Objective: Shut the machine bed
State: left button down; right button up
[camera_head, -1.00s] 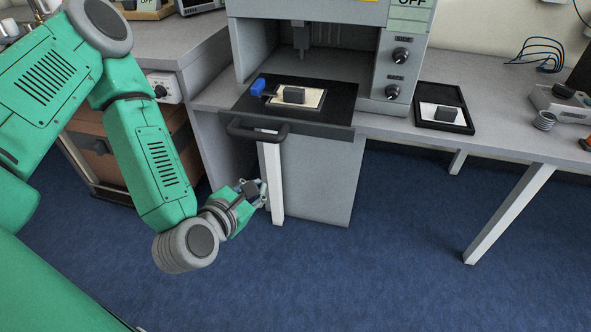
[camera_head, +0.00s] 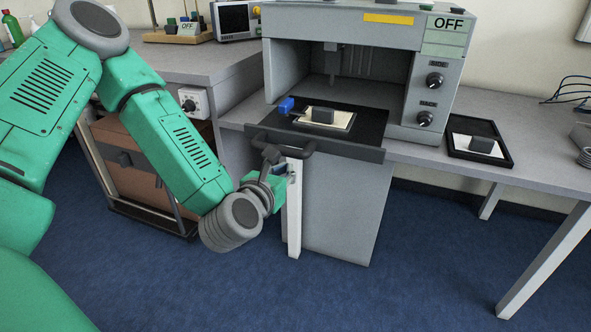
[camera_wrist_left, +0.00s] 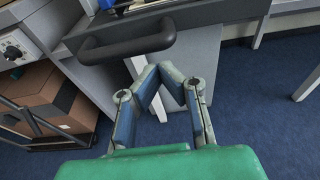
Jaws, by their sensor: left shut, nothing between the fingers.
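The machine bed (camera_head: 366,124) is a dark flat slide sticking out of the front of the grey machine (camera_head: 440,105), past the bench edge. Its dark bar handle (camera_head: 290,153) is on the left part of its front; the handle also shows in the left wrist view (camera_wrist_left: 125,46). My left gripper (camera_head: 291,168) is just below the handle, shut and empty. In the left wrist view its fingertips (camera_wrist_left: 158,70) meet in front of the handle, apart from it.
A black tray (camera_head: 506,160) with a dark block lies on the bench right of the machine. A white table leg (camera_head: 294,225) stands right behind my left gripper. A brown box (camera_head: 135,165) is under the left bench. The blue floor in front is clear.

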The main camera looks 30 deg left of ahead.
aim_at(299, 157)
pick_arm(q)
jog(key=x, duration=0.5)
jog(key=shift+w+d+b, duration=0.25)
jog(key=shift+b, duration=0.1)
jog(key=shift+w+a, duration=0.15)
jog(key=shift+w, duration=0.25)
jog(key=shift+a, duration=0.1)
jog(key=shift+w, duration=0.1)
